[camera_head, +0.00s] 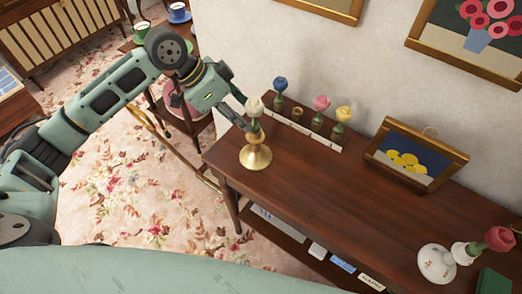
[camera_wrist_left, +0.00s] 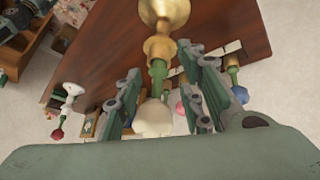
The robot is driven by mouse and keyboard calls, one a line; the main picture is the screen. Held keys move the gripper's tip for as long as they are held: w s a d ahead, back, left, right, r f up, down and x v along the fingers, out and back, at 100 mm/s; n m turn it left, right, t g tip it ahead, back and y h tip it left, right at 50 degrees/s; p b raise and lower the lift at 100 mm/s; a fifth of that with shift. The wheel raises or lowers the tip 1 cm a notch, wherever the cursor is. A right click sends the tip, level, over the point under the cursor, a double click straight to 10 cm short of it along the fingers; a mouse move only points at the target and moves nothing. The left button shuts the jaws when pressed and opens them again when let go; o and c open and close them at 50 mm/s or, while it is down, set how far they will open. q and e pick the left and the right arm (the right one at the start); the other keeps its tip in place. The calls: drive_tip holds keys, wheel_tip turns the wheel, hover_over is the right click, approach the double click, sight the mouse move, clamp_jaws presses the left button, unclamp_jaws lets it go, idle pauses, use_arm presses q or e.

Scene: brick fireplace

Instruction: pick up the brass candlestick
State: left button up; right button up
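The brass candlestick (camera_head: 256,155) stands upright near the left end of the dark wooden mantel table. A white flower on a green stem (camera_head: 254,106) rises from its cup. In the left wrist view the brass cup (camera_wrist_left: 158,48) and round base (camera_wrist_left: 165,10) show beyond the fingers, and the white bloom (camera_wrist_left: 153,118) is closer to the camera. My left gripper (camera_head: 246,125) is at the candlestick's top, beside the flower. Its fingers (camera_wrist_left: 165,85) are apart, with the stem and bloom between them; I cannot tell whether they touch. My right gripper is not in view.
The tabletop (camera_head: 310,190) is clear in front of the candlestick. The wall rises close behind.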

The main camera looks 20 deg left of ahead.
sight(252, 131)
use_arm(q)
drive_tip(key=x, duration=0.1)
drive_tip(key=p+x, duration=0.1)
drive_tip(key=x, duration=0.3)
drive_tip(key=shift+s+d+f, duration=0.1)
drive_tip(key=shift+s+f, duration=0.2)
drive_tip(key=shift+d+f, duration=0.1)
drive_tip(key=shift+f, duration=0.15)
drive_tip(key=c, duration=0.8)
clamp_jaws()
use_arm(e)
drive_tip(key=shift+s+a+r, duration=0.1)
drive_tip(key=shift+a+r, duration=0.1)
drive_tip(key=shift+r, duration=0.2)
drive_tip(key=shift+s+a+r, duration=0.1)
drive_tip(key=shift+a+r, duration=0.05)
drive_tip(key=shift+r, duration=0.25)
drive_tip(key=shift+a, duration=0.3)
